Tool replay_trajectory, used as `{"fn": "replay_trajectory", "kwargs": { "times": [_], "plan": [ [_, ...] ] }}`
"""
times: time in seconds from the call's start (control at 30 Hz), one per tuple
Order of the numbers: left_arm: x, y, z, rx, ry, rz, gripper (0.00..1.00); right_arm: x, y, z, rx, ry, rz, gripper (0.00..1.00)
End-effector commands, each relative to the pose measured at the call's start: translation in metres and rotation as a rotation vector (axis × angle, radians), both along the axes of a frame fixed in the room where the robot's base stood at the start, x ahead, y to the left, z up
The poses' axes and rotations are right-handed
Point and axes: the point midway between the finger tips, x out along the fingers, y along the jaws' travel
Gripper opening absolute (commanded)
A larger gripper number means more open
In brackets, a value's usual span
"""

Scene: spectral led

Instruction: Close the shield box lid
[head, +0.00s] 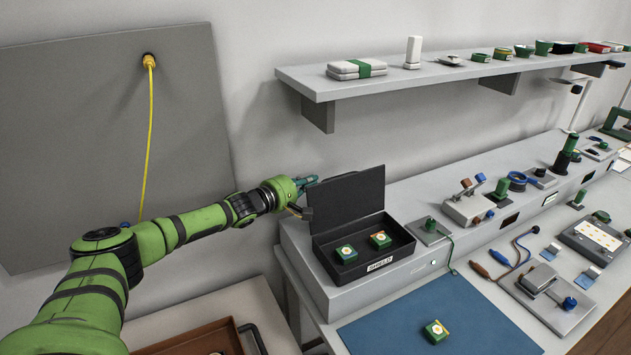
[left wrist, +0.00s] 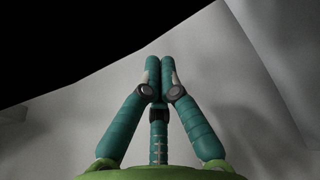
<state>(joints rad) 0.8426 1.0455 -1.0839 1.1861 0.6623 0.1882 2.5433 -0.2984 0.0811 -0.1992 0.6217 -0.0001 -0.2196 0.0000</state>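The black shield box (head: 373,258), with a label reading SHIELD on its front, sits on the raised grey ledge of the bench. Its lid (head: 348,200) stands open, upright at the back edge. Two small green items with pale tops lie inside. My left gripper (head: 312,181) is at the lid's upper left corner, behind or beside it; whether it touches the lid I cannot tell. In the left wrist view the left gripper's teal fingers (left wrist: 160,65) are together with nothing visible between them. My right gripper is not in view.
A blue mat (head: 430,318) with another green item (head: 436,332) lies in front of the box. A small switch block (head: 430,231) stands close to the box's right. A wall shelf (head: 420,80) hangs above. A brown tray (head: 195,340) lies at lower left.

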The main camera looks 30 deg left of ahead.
Motion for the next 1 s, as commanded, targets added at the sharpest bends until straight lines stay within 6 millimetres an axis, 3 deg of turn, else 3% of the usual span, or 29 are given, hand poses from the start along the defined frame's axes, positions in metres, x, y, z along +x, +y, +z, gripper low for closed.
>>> {"fn": "replay_trajectory", "kwargs": {
  "times": [0.5, 1.0],
  "plan": [
    [-0.016, -0.029, 0.013, -0.003, 0.002, -0.003, 0.00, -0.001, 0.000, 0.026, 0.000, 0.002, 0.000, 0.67],
    [-0.019, -0.033, 0.014, -0.001, 0.001, -0.001, 0.00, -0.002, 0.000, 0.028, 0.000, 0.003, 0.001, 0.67]
  ]
}}
